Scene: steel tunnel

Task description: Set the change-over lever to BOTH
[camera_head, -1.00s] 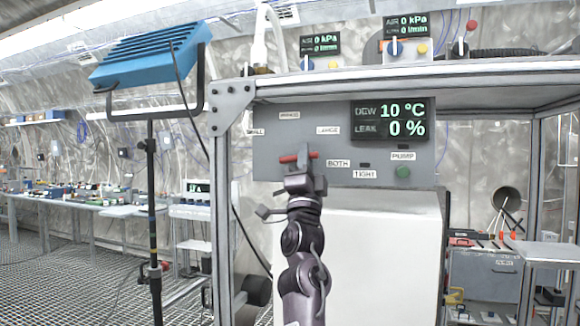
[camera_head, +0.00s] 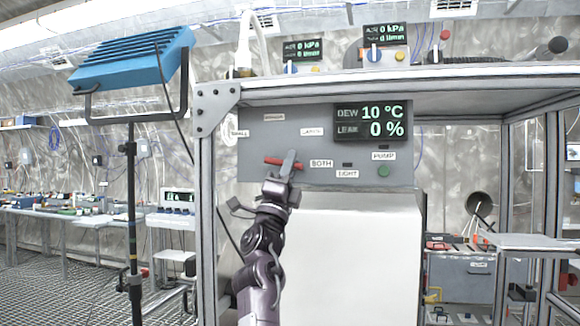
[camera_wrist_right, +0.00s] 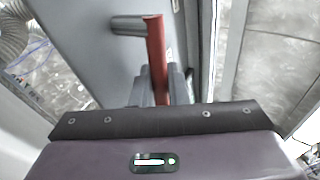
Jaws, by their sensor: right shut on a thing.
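The change-over lever (camera_head: 271,160) is a red bar on the grey control panel (camera_head: 262,145). In the head view it lies nearly level, its right end close to the BOTH label (camera_head: 321,163). My right gripper (camera_head: 289,161) reaches up from below and is shut on the red bar, right of its middle. In the right wrist view the red lever (camera_wrist_right: 156,45) stands out between the fingers (camera_wrist_right: 160,85), beside a grey round stub. The fingers hide part of the bar. My left gripper is not in view.
Above the lever is a LARGE label (camera_head: 312,132), and a SMALL label (camera_head: 239,133) is at left. A green button (camera_head: 383,171) and a display (camera_head: 367,122) are at right. A white cabinet (camera_head: 355,250) stands below. A blue lamp (camera_head: 133,60) on a stand is at left.

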